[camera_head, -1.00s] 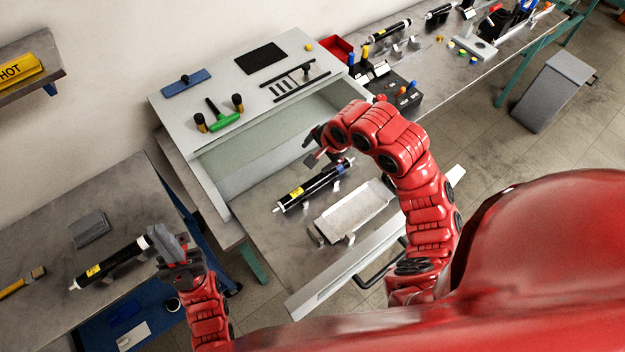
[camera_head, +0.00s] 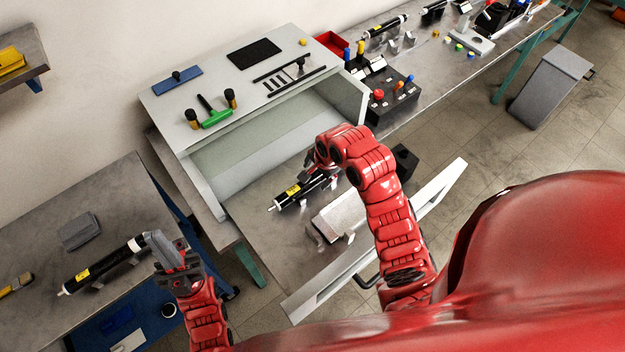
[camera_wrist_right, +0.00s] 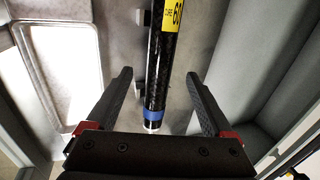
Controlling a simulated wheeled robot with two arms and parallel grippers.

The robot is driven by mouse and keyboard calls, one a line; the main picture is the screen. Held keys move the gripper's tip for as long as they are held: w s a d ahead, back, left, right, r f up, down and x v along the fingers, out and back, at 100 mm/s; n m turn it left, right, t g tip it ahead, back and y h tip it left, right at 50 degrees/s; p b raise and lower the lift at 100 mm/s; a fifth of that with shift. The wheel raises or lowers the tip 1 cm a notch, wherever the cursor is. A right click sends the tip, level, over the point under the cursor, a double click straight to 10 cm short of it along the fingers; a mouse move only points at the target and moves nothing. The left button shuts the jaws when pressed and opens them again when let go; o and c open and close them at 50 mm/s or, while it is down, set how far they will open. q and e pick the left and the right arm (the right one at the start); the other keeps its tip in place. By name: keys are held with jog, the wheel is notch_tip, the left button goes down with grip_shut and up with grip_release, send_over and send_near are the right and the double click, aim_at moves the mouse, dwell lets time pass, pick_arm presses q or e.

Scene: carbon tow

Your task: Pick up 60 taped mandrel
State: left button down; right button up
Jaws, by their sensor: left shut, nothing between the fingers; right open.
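A black mandrel with a yellow label (camera_head: 296,191) lies on supports in the open drawer of the grey cabinet. In the right wrist view the mandrel (camera_wrist_right: 160,75) has a yellow label reading in part "60" and a blue tape band near its end. My right gripper (camera_wrist_right: 160,85) is open, with its fingers on either side of the mandrel, apart from it. In the head view the right gripper (camera_head: 314,170) is at the mandrel's far end, partly hidden by my arm. My left gripper (camera_head: 165,247) is shut and empty beside another black mandrel (camera_head: 105,265) on the left table.
A pale tray (camera_head: 338,217) lies in the drawer next to the mandrel; it also shows in the right wrist view (camera_wrist_right: 72,75). The cabinet top (camera_head: 235,90) holds tools. A control box (camera_head: 390,103) stands to the right. The drawer front (camera_head: 320,292) is pulled out.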

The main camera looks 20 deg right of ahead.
aim_at(314, 178)
jog(key=p+x, duration=0.1)
jog(key=x, duration=0.1)
jog(key=shift+a+f+p, duration=0.15)
jog(key=shift+f+p, duration=0.2)
jog(key=shift+p, duration=0.05)
jog(key=shift+x, duration=0.8)
grip_shut()
